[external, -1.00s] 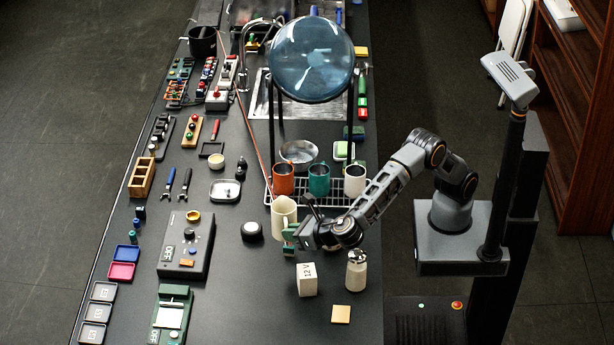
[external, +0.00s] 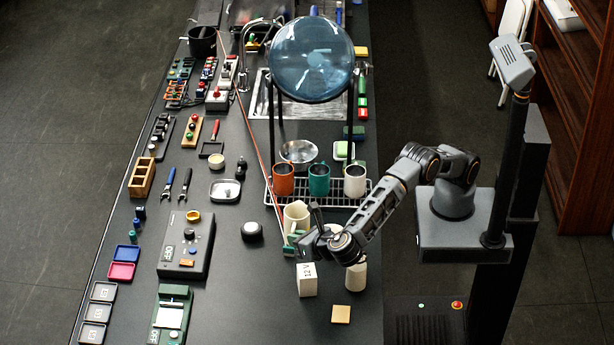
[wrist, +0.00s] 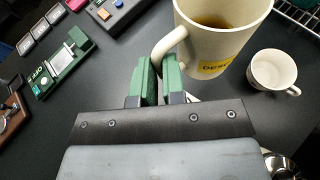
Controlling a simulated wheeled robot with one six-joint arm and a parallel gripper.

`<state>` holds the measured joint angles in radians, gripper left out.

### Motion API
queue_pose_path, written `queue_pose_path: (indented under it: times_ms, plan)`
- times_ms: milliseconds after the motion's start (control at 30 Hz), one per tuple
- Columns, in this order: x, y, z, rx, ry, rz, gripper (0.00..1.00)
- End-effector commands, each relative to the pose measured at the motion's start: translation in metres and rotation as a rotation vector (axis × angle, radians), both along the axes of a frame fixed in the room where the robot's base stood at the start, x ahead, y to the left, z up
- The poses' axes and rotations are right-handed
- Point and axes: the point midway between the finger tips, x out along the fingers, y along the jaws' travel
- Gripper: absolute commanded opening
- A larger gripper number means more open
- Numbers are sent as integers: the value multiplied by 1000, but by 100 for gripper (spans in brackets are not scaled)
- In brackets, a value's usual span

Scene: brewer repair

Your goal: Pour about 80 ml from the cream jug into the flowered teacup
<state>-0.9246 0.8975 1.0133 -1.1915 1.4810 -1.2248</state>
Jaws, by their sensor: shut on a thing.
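The cream jug (wrist: 222,35) is a tall cream-coloured vessel with a yellow label and brownish liquid inside. My gripper (wrist: 158,78) has its green fingers shut on the jug's handle. In the external view the jug (external: 296,214) looks about upright, in front of the rack, with my gripper (external: 292,246) at its near side. A small white teacup (wrist: 273,70) stands on the dark bench, right of the jug and apart from it in the wrist view. No flowers can be made out on it. In the external view my wrist largely hides it.
A wire rack with orange (external: 283,180), teal (external: 319,180) and white (external: 355,181) mugs stands just behind. A white block (external: 307,280) and a cream bottle (external: 356,277) stand close in front.

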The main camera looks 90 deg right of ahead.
Motion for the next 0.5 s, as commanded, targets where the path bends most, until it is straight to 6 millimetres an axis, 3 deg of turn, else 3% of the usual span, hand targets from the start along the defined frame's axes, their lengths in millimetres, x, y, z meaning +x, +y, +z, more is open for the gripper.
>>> queue_pose_path:
  times_ms: [200,500]
  plan:
    - [-11,18,-6,-3,5,-123,0]
    - [-25,27,-20,-8,10,-221,0]
